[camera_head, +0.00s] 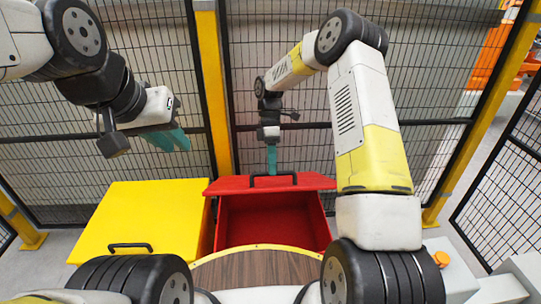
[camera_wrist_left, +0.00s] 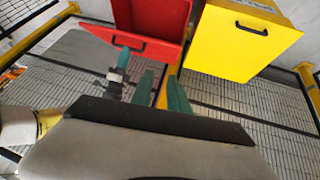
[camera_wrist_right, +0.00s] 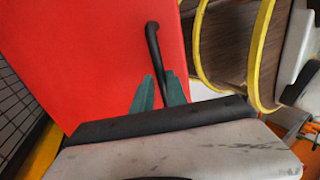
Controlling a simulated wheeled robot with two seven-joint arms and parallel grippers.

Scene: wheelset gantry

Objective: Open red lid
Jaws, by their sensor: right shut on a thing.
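The red box (camera_head: 270,222) stands in the middle of the head view with its inside showing. Its red lid (camera_head: 225,186) is raised and tilted at the back of the opening. A black handle (camera_head: 274,180) is on the lid. My right gripper (camera_head: 271,172) is shut on this handle; the right wrist view shows the handle (camera_wrist_right: 153,45) running between the teal fingers (camera_wrist_right: 160,88). My left gripper (camera_head: 178,139) hangs in the air left of the lid, empty, its fingers (camera_wrist_left: 160,80) apart in the left wrist view.
A yellow box with a shut yellow lid (camera_head: 145,215) and a black handle (camera_head: 130,246) stands left of the red box. A round wooden top (camera_head: 255,270) with a yellow rim is in front. Black mesh fencing (camera_head: 150,50) and yellow posts (camera_head: 214,90) stand behind.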

